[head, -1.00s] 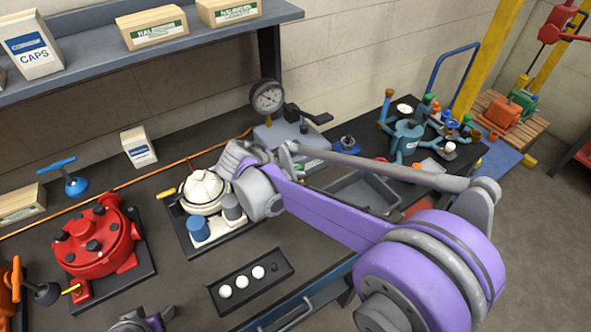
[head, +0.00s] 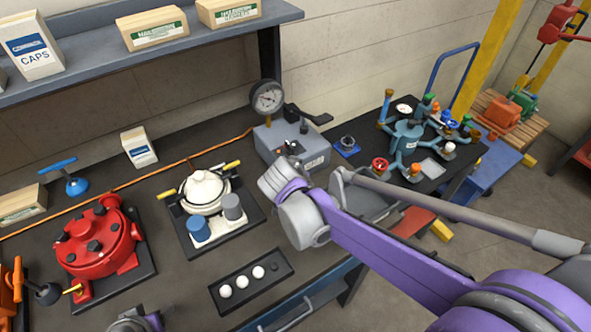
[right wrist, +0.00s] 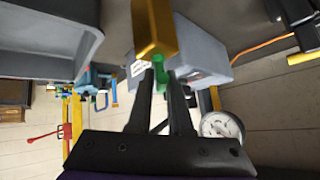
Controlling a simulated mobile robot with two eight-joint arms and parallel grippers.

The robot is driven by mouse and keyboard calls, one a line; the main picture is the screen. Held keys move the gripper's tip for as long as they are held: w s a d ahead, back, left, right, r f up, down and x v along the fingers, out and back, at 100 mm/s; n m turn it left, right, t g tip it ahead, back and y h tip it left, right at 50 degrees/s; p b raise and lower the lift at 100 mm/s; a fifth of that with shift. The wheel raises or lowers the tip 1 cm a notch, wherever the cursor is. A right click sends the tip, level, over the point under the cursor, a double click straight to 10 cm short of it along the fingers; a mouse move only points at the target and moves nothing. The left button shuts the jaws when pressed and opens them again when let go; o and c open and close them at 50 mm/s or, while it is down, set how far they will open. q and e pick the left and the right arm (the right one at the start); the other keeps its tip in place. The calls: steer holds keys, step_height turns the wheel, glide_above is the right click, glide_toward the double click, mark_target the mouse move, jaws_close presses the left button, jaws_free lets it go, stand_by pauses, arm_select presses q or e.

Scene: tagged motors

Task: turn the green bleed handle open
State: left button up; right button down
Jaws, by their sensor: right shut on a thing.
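The green bleed handle (right wrist: 161,74) shows as a small green piece at the tips of my right gripper (right wrist: 164,80) in the right wrist view. The two dark fingers are shut on it, and a brass-coloured bar (right wrist: 154,28) sits just beyond. The grey pump box (head: 300,148) with its round gauge (head: 268,97) stands at the back of the bench; both also show in the right wrist view. In the head view my right wrist covers the handle and fingers. Part of my left arm shows at the bottom edge; its fingers cannot be made out.
A white-lidded pot (head: 205,192) on a dark plate and a red motor (head: 98,245) stand to the left. A black tray (head: 250,282) with white balls lies in front. A teal manifold (head: 405,140) stands at the right. An orange line runs along the bench back.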

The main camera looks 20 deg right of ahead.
arm_select(q)
steer(key=shift+s+f+b, duration=0.4)
steer(key=shift+f+b, duration=0.15)
steer(key=shift+f, duration=0.25)
arm_select(e)
steer(key=n+y, duration=0.2)
steer(key=n, duration=0.1)
steer(key=n+t+y, duration=0.1)
steer(key=n+y, duration=0.1)
steer(key=n, duration=0.1)
steer(key=shift+t+y, duration=0.3)
steer(key=shift+y, duration=0.1)
arm_select(q)
steer(key=shift+r, duration=0.1)
arm_select(e)
steer(key=n+y, duration=0.2)
steer(key=n, duration=0.1)
steer(key=shift+w+y, duration=0.1)
steer(key=shift+y, duration=0.2)
steer(key=shift+a+n+y, duration=0.1)
steer(key=shift+n+y, duration=0.3)
steer(key=shift+n, duration=0.3)
steer(key=shift+f, duration=0.1)
steer(key=c, duration=0.9)
jaws_free()
steer(key=shift+o, duration=0.2)
arm_select(q)
steer(key=shift+r, duration=0.1)
